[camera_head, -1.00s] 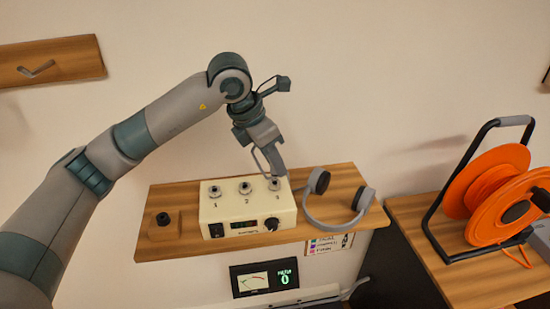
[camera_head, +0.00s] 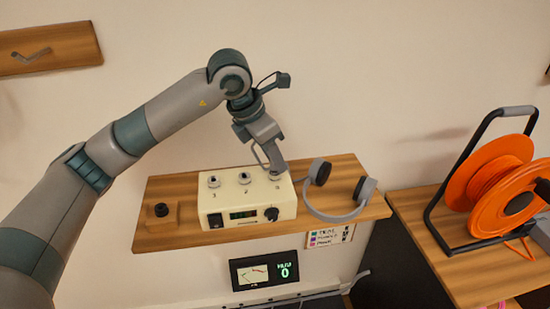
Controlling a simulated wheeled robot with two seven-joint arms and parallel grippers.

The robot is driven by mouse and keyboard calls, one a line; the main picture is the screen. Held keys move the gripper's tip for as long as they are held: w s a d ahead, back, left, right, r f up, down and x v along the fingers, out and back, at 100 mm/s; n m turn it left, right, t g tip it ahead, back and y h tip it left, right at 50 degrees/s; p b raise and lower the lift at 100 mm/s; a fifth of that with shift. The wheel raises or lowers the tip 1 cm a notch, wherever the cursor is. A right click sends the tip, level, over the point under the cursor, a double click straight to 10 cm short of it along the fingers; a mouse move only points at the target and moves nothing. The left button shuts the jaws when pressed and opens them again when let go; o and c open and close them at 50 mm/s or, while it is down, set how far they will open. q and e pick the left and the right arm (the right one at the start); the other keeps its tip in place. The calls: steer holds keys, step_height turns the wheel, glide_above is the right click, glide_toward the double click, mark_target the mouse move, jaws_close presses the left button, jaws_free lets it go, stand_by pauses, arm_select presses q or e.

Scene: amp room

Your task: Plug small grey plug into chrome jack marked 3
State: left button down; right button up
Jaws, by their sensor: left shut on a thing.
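A cream box (camera_head: 224,205) on the wooden shelf has a row of chrome jacks on top, marked 1, 2 and 3. Jack 1 (camera_head: 214,181) and jack 2 (camera_head: 244,178) are clear to see. My left gripper (camera_head: 275,169) is shut and points down right over jack 3 (camera_head: 277,177), covering part of it. The small grey plug cannot be made out apart from the grey fingers around it. Whether its tip is inside jack 3 or just above it, I cannot tell. My right gripper is not in view.
Grey headphones (camera_head: 338,215) lie right of the box on the shelf (camera_head: 160,235). A small wooden block with a black knob (camera_head: 161,210) is at the left. An orange cable reel (camera_head: 490,190) stands on the right table. A meter panel (camera_head: 264,271) is below.

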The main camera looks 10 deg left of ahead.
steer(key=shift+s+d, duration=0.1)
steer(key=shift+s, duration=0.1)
arm_select(q)
steer(key=c, duration=1.6)
jaws_free()
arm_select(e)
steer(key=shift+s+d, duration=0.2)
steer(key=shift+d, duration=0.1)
arm_select(q)
steer(key=shift+r, duration=0.15)
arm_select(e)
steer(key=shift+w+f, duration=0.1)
